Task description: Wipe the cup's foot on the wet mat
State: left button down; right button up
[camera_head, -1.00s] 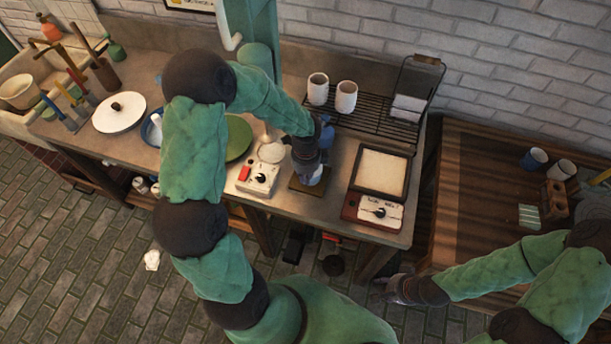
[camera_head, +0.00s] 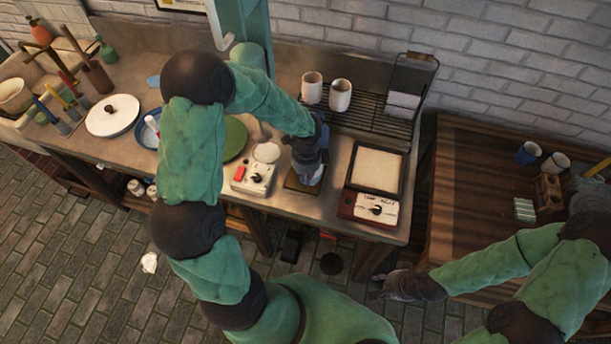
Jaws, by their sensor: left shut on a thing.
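My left gripper (camera_head: 309,165) reaches down over the small dark wet mat (camera_head: 291,186) near the front edge of the bench. It is shut on the cup (camera_head: 314,176). Only a little of the cup's bluish side shows, since the gripper covers most of it. The cup stands over the mat, but its foot is hidden, so I cannot tell whether it touches. My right gripper (camera_head: 379,284) hangs low in front of the bench, apart from the cup and mat. Its fingers are too small and dark to tell if it is open.
A white control box (camera_head: 250,178) stands left of the mat, and a framed tray with a dial box (camera_head: 375,207) stands right. Behind is a black rack (camera_head: 375,120) with two pale cups (camera_head: 340,95). A wooden table (camera_head: 465,190) on the right holds further cups and blocks.

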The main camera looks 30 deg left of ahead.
pick_arm(q)
jog(key=shift+a, duration=0.1)
jog(key=shift+s+a+f+p, duration=0.1)
jog(key=shift+s+a+p, duration=0.1)
jog(key=shift+a, duration=0.55)
jog(key=shift+s+a+f+p, duration=0.1)
jog(key=shift+s+a+p, duration=0.1)
jog(key=shift+a, duration=0.5)
jog(key=shift+d, duration=0.15)
jog(key=shift+w+d+r, duration=0.1)
jog(key=shift+w+d, duration=0.05)
jog(key=shift+d, duration=0.6)
jog(key=shift+w+d, duration=0.15)
jog(key=shift+d, duration=0.55)
jog(key=shift+a, duration=0.1)
jog(key=shift+a, duration=0.5)
jog(key=shift+s+a+p, duration=0.15)
jog(key=shift+a+p, duration=0.05)
jog(key=shift+a, duration=0.3)
jog(key=shift+s+a+p, duration=0.15)
jog(key=shift+a+p, duration=0.05)
jog(key=shift+a, duration=0.3)
